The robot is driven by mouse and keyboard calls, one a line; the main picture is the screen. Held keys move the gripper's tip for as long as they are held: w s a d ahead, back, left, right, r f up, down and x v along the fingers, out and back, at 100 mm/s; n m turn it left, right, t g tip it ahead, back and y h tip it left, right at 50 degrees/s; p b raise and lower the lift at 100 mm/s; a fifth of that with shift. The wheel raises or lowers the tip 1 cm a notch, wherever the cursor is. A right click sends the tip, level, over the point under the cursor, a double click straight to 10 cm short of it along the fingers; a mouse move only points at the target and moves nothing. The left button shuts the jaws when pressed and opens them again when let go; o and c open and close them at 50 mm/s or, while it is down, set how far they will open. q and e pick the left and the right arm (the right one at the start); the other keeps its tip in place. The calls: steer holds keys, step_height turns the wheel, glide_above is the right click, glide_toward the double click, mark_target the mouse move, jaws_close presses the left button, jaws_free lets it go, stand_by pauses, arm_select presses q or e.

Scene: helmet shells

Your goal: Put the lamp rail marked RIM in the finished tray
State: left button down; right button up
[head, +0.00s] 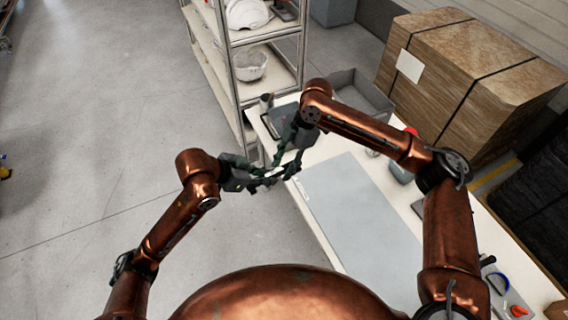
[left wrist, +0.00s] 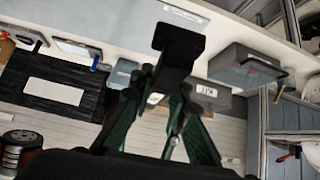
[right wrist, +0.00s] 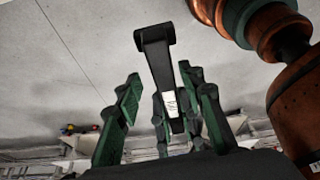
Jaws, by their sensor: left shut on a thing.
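My left gripper (head: 268,180) is shut on a black lamp rail, seen in the left wrist view (left wrist: 180,45) with its flat end beyond the fingers. The rail also shows in the right wrist view (right wrist: 155,45), with a small white label whose marking I cannot read surely. My right gripper (head: 291,160) is close to the left one. Its green fingers stand wide apart in the right wrist view (right wrist: 165,108), with the rail between or beyond them; I cannot tell contact. A grey tray (head: 345,78) stands at the table's far end; I cannot read whether it is the finished tray.
The white table (head: 330,235) bears a large grey mat (head: 360,215). A shelf unit (head: 236,95) with white shells stands beyond its far end. A strapped brown box (head: 455,65) stands at right. The floor at left is open.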

steer(key=shift+c, duration=0.4)
arm_select(q)
steer(key=shift+s+d, duration=0.1)
arm_select(e)
steer(key=shift+w, duration=0.1)
jaws_close()
arm_select(q)
steer(key=c, duration=2)
jaws_free()
arm_select(e)
steer(key=shift+r, duration=0.1)
arm_select(q)
steer(key=shift+o, duration=1.2)
